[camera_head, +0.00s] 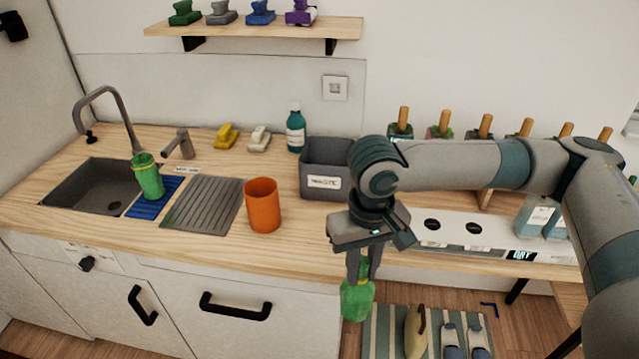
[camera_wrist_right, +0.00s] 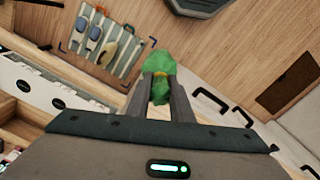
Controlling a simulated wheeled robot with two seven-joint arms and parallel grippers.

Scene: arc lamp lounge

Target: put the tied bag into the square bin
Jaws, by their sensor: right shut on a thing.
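The green tied bag (camera_head: 357,301) hangs in my right gripper (camera_head: 363,274), in front of and below the counter's front edge. In the right wrist view the bag (camera_wrist_right: 158,62) sits between the two fingertips (camera_wrist_right: 160,88), with a yellow band at its neck. The fingers are shut on it. The grey square bin (camera_head: 313,191), with a white label on its front, stands on the counter, behind and to the left of my right gripper. Its right side is partly hidden by my arm, and its bottom is not visible. My left gripper is not in view.
An orange cup (camera_head: 263,207) stands left of the bin, and a teal bottle (camera_head: 296,130) behind it. A green container (camera_head: 148,178) is by the sink (camera_head: 88,190). A white panel (camera_head: 460,231) lies right. A striped mat (camera_head: 383,335) with slippers lies on the floor.

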